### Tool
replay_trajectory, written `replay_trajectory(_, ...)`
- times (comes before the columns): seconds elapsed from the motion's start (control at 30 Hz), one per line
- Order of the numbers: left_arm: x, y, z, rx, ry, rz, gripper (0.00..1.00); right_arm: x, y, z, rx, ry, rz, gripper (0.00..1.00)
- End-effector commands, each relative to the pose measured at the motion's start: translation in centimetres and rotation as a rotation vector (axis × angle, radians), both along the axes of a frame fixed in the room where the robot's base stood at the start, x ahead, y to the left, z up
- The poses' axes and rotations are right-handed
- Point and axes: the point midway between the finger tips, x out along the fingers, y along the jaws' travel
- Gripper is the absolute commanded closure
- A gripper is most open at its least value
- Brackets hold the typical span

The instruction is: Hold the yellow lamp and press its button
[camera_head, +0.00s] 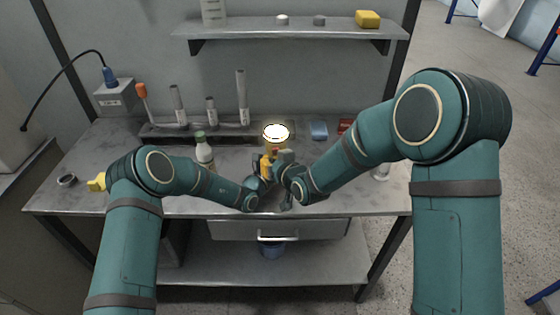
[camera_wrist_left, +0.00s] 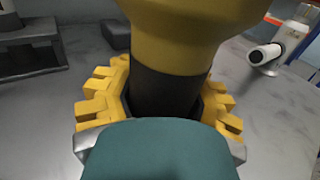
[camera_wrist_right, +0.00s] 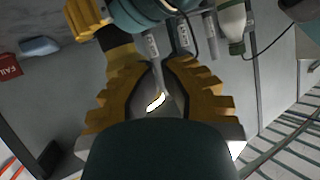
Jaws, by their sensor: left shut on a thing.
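The yellow lamp (camera_head: 267,166) stands upright above the front middle of the table, its round top (camera_head: 275,131) glowing bright. My left gripper (camera_head: 259,181) is shut around the lamp's dark handle; the left wrist view shows the yellow body (camera_wrist_left: 175,35) above the black grip (camera_wrist_left: 165,92) between the fingers. My right gripper (camera_head: 281,163) is close beside the lamp on its right. In the right wrist view its fingers (camera_wrist_right: 163,62) are close together with a narrow gap and no object clearly held. The button is not visible, and I cannot tell whether the right fingers touch it.
A white bottle (camera_head: 204,152) stands left of the lamp. Behind are a rack (camera_head: 195,136) with grey cylinders, a blue item (camera_head: 319,130) and a red box (camera_head: 345,126). A shelf (camera_head: 285,32) hangs above.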

Motion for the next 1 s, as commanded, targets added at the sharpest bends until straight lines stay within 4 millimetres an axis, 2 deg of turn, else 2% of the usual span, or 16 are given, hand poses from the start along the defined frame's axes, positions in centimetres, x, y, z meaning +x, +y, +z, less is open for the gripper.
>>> replay_trajectory(0.5, 0.0, 0.0, 0.0, 0.0, 0.0, 0.001, 1.0, -4.3, 0.0, 0.0, 0.0, 0.0, 0.0, 1.0)
replay_trajectory(0.9, 0.0, 0.0, 0.0, 0.0, 0.0, 0.001, 1.0, -4.5, 0.0, 0.0, 0.0, -0.001, 0.0, 1.0)
replay_trajectory(0.93, 0.0, 0.0, 0.0, 0.0, 0.0, 0.001, 0.6, -4.5, 0.0, 0.0, 0.0, -0.001, -0.001, 1.0)
replay_trajectory(1.0, 0.0, 0.0, 0.0, 0.0, 0.0, 0.001, 0.35, -4.5, 0.0, 0.0, 0.0, -0.001, -0.001, 1.0)
